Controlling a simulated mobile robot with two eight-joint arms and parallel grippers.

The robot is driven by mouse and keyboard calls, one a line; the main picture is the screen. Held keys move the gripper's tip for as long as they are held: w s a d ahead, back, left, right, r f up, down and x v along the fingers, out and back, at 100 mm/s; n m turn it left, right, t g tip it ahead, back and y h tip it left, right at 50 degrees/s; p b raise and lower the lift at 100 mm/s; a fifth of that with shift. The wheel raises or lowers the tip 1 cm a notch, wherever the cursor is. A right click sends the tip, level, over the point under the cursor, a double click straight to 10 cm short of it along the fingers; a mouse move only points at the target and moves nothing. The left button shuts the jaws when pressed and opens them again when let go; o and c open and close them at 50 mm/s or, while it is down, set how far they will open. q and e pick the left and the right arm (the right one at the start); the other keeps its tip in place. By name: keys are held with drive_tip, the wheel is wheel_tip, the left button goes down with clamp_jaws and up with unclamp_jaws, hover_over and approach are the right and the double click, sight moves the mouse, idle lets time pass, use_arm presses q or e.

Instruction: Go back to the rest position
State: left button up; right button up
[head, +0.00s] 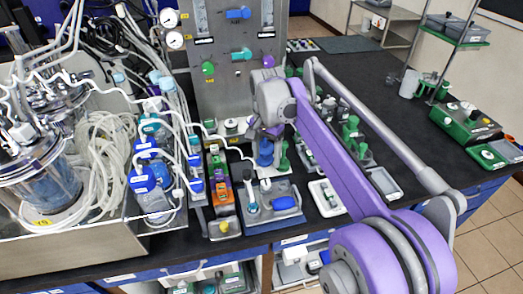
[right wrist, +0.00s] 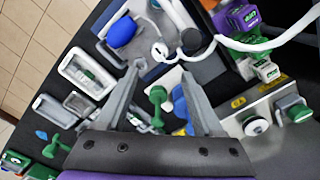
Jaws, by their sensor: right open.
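My right arm reaches in from the lower right in the head view. Its gripper (head: 266,133) is over the black bench, in front of the grey panel (head: 237,85). In the right wrist view the right gripper (right wrist: 161,80) has its two grey fingers apart with nothing held between them. A green dumbbell-shaped part (right wrist: 158,105) shows between the fingers, below them. A grey tray (head: 272,205) with a blue oval piece (head: 284,203) lies on the bench near the gripper. My left gripper is not in view.
Bioreactor vessels (head: 45,175), looped tubing and blue-capped bottles (head: 142,183) crowd the left side. Small trays and green parts lie around the right arm. A white tube (right wrist: 245,45) crosses near the gripper. The bench (head: 420,170) is clearer to the right.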

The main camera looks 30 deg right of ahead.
drive_tip(key=s+a+f+n+t, duration=0.1)
drive_tip(key=s+a+f+n, duration=0.2)
drive_tip(key=s, duration=0.4)
drive_tip(key=s+a+f+n+t+p, duration=0.1)
drive_tip(key=s+a+f+n+t, duration=0.1)
drive_tip(key=s+a+f+n, duration=0.2)
drive_tip(key=s+a+f+n+t+p, duration=0.1)
drive_tip(key=s+a+f+n+t, duration=0.1)
drive_tip(key=s, duration=0.8)
drive_tip(key=a+f+n, duration=0.1)
drive_tip(key=n, duration=0.1)
drive_tip(key=shift+s+a+f+n, duration=0.15)
drive_tip(key=shift+s+f+n, duration=0.2)
drive_tip(key=shift+f+n, duration=0.05)
